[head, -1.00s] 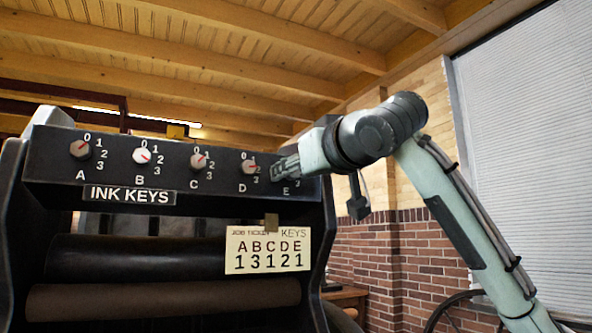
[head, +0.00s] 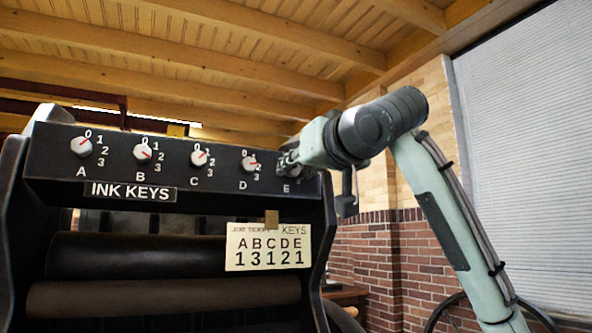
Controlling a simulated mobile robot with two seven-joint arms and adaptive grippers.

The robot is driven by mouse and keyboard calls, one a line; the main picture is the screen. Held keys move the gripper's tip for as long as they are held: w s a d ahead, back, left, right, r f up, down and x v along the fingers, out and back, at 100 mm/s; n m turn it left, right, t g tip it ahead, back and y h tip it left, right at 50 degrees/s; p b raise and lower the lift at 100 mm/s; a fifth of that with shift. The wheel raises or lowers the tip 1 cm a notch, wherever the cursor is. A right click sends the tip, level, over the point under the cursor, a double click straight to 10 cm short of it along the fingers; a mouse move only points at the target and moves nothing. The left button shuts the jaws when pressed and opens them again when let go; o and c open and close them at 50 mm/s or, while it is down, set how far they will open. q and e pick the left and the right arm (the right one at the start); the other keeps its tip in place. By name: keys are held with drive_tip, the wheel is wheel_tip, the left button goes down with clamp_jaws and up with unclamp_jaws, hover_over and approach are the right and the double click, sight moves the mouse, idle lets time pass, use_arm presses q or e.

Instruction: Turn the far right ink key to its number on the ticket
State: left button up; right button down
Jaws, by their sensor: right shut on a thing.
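The black ink key panel (head: 115,163) crosses the press, with white round keys over the letters A to E and numbers 0 to 3 around them. The far right key, E, is hidden behind my right gripper (head: 287,163); only its letter E (head: 288,189) shows below. My right gripper is shut on that key, so its pointer cannot be read. The job ticket (head: 268,246) hangs below the panel and reads 1 3 1 2 1 under A B C D E, so E has 1. My left gripper is not in view.
Key D (head: 250,164) sits close to the left of my right gripper. Keys A (head: 81,147), B (head: 142,153) and C (head: 198,158) lie farther left. Dark rollers (head: 150,254) run below the panel.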

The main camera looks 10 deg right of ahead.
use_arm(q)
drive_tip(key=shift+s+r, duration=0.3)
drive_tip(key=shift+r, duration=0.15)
use_arm(e)
drive_tip(key=shift+m, duration=2.4)
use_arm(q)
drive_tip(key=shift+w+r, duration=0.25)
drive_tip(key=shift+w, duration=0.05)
use_arm(e)
drive_tip(key=c, duration=1.3)
unclamp_jaws()
drive_tip(key=shift+d, duration=0.1)
drive_tip(key=shift+c, duration=0.2)
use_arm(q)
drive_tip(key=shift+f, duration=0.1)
use_arm(e)
drive_tip(key=v, duration=1.2)
drive_tip(key=shift+r, duration=0.15)
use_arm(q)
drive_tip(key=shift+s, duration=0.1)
